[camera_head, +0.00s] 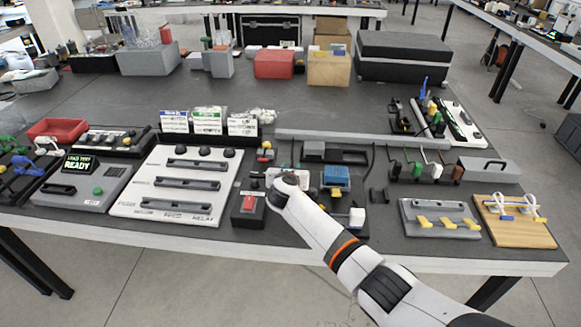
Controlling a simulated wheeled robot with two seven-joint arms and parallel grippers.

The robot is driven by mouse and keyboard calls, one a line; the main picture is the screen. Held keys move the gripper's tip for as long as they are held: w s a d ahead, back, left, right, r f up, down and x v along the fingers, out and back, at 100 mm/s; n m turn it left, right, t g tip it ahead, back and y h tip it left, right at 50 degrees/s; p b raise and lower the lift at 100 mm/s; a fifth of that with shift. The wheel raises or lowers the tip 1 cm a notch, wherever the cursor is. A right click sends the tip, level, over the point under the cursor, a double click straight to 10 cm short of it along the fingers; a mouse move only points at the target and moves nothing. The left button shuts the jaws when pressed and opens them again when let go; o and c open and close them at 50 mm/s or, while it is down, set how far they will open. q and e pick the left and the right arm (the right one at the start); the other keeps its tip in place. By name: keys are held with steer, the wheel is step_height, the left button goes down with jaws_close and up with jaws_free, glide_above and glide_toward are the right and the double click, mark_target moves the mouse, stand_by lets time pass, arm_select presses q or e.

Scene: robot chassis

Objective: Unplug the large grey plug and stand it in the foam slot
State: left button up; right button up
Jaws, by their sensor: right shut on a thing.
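My right arm reaches in from the lower right, and my right gripper (286,184) is over the middle of the near table edge, pointing down. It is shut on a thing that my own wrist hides. I cannot make out the large grey plug apart from it. A dark block with a recess (325,152) lies just behind the gripper. I cannot tell whether it is the foam with the slot. My left gripper is out of view.
A box with a red switch (248,205) stands left of my wrist, with a white panel of slotted bars (178,184) further left. A blue-topped device (336,177) and a white-topped switch (357,216) sit close on the right. A long grey rail (350,137) lies behind.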

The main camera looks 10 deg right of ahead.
steer(key=shift+p, duration=0.85)
stand_by(1.5)
steer(key=shift+f+b, duration=1.1)
steer(key=shift+f, duration=0.25)
steer(key=o, duration=1.1)
steer(key=shift+c, duration=0.2)
steer(key=shift+s, duration=0.15)
steer(key=shift+s+a+r, duration=0.15)
steer(key=shift+s+r, duration=0.05)
steer(key=p+v, duration=0.3)
steer(key=v, duration=0.8)
steer(key=shift+s+f, duration=0.1)
steer(key=shift+s, duration=0.05)
steer(key=shift+a+f, duration=0.1)
